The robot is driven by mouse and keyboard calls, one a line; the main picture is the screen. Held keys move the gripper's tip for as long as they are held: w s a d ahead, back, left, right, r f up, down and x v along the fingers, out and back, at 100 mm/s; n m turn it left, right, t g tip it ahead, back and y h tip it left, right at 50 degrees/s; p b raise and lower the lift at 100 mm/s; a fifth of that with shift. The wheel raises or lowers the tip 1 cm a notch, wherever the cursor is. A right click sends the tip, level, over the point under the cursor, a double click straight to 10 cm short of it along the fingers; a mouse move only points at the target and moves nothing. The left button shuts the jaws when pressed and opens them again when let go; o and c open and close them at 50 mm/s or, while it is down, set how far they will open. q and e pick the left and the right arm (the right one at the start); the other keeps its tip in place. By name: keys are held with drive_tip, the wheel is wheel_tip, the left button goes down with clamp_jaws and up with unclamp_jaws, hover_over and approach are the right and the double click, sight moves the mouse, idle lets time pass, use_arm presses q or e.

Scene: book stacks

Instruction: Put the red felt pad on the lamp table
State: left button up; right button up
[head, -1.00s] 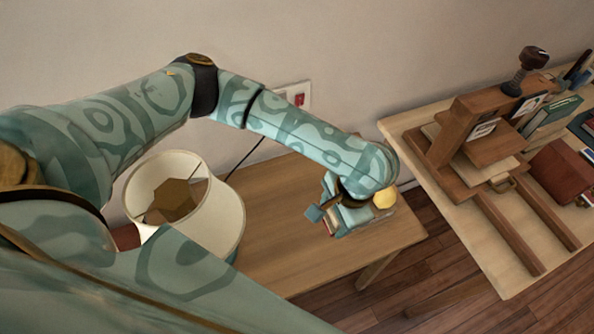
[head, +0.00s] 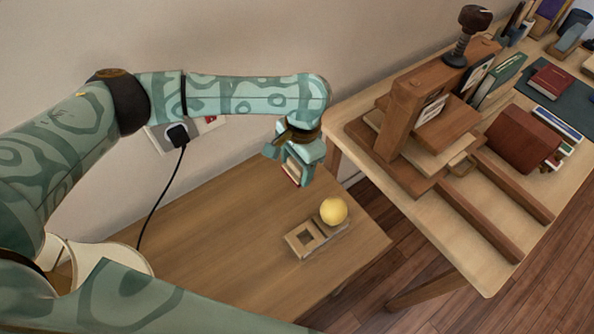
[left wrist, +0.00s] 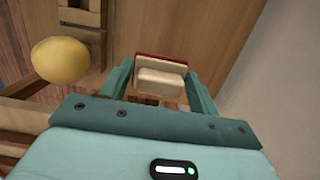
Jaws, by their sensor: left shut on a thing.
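My left gripper (head: 297,165) is shut on the red felt pad, a small cream block with a red face, and holds it above the lamp table. The red felt pad (head: 291,173) shows as a red edge and pale side between the fingers. In the left wrist view the red felt pad (left wrist: 160,77) sits between both fingers of the left gripper (left wrist: 160,82). The lamp table (head: 200,235) is a plain wooden table under the gripper; the lamp's white shade (head: 118,260) is partly hidden by my arm. My right gripper is not in view.
A wooden holder (head: 294,250) with a square opening and a yellow ball (head: 333,211) sits near the lamp table's right end; the ball also shows in the left wrist view (left wrist: 61,60). A workbench (head: 490,275) with a wooden press (head: 402,110) and books stands right. The table's middle is clear.

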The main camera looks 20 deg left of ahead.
sight(297, 166)
use_arm(q)
drive_tip(key=w+f+b, duration=0.1)
drive_tip(key=w+f, duration=0.1)
drive_tip(key=f, duration=0.1)
drive_tip(key=shift+w+a+f+b, duration=0.1)
drive_tip(key=shift+a+f+b, duration=0.15)
drive_tip(key=shift+b, duration=0.1)
drive_tip(key=shift+w+f, duration=0.25)
drive_tip(key=shift+w, duration=0.15)
drive_tip(key=f+b, duration=0.3)
drive_tip(key=f, duration=0.1)
drive_tip(key=shift+w+a+b, duration=0.15)
drive_tip(key=shift+w+b, duration=0.05)
drive_tip(key=shift+b, duration=0.15)
drive_tip(key=shift+r, duration=0.3)
drive_tip(key=shift+c, duration=0.7)
drive_tip(key=o, duration=1)
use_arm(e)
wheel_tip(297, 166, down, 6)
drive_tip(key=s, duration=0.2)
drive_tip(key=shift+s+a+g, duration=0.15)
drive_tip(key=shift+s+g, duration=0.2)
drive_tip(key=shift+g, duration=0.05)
use_arm(q)
drive_tip(key=shift+r, duration=0.1)
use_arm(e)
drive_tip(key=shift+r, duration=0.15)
